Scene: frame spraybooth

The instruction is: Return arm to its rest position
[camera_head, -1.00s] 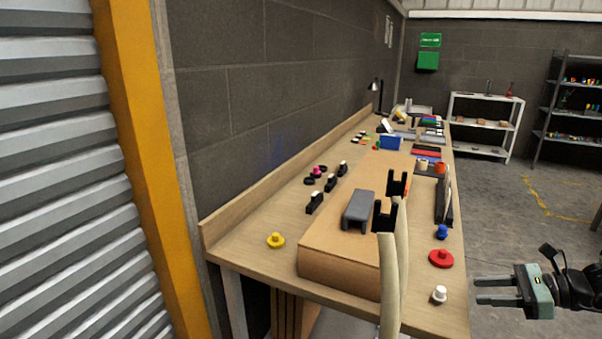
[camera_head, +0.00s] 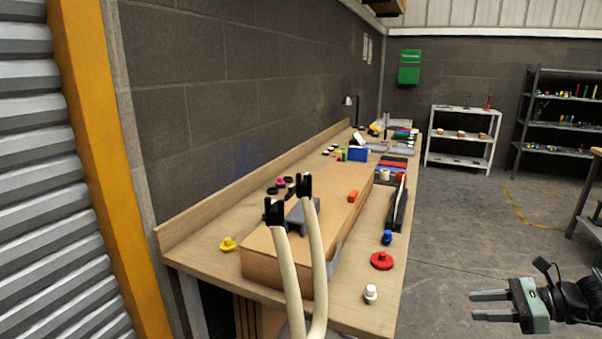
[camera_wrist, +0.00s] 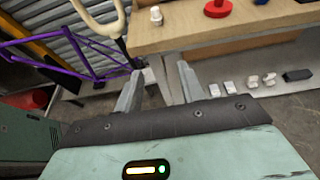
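My gripper (camera_head: 490,304) is at the lower right of the head view, out beyond the bench's right edge and over the floor. Its two grey fingers point left and stand apart with nothing between them. In the wrist view the gripper (camera_wrist: 158,82) also shows its fingers spread and empty, with the bench edge beyond them. The long wooden workbench (camera_head: 350,318) runs away along the wall; my gripper is apart from it.
A cream tubular fork with black ends (camera_head: 288,270) rises before the bench. A cardboard box (camera_head: 262,255), red knob (camera_head: 382,261) and white knob (camera_head: 370,294) sit on the bench. A purple frame (camera_wrist: 70,40) shows in the wrist view. Open floor (camera_head: 460,240) lies right.

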